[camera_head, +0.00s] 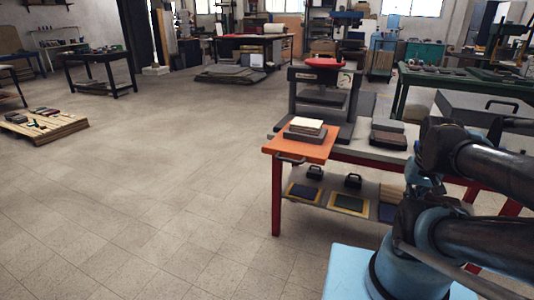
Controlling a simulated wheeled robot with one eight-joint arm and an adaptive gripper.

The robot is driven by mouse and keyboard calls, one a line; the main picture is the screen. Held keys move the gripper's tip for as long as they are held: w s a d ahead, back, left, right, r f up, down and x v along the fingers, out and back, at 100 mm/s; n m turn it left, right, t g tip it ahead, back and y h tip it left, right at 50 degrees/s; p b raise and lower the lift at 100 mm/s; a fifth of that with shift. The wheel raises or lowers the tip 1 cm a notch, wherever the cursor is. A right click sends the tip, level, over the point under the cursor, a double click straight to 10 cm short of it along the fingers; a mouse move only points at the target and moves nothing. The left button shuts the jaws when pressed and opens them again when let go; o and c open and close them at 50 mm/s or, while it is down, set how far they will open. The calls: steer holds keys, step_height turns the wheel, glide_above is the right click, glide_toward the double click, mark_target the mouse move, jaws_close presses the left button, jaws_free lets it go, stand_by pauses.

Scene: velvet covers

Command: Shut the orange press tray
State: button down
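The orange press tray (272,147) juts out at the left end of the workbench, in front of the dark press (322,98) with a red top. It appears pulled out. A dark bar handle (289,160) is on its front edge. A small stack of pale sheets on a dark block (305,130) rests on the tray. My arm fills the right side of the picture, over and in front of the bench. My gripper is not in view, and nothing is seen touching the tray.
The workbench (360,145) has red legs and a lower shelf with frames and black-handled tools. Dark blocks (388,135) and a grey case (480,107) sit on top. A low pallet (40,130) lies far left. The floor left of the tray is clear.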

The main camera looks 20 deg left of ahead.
mark_target(268, 151)
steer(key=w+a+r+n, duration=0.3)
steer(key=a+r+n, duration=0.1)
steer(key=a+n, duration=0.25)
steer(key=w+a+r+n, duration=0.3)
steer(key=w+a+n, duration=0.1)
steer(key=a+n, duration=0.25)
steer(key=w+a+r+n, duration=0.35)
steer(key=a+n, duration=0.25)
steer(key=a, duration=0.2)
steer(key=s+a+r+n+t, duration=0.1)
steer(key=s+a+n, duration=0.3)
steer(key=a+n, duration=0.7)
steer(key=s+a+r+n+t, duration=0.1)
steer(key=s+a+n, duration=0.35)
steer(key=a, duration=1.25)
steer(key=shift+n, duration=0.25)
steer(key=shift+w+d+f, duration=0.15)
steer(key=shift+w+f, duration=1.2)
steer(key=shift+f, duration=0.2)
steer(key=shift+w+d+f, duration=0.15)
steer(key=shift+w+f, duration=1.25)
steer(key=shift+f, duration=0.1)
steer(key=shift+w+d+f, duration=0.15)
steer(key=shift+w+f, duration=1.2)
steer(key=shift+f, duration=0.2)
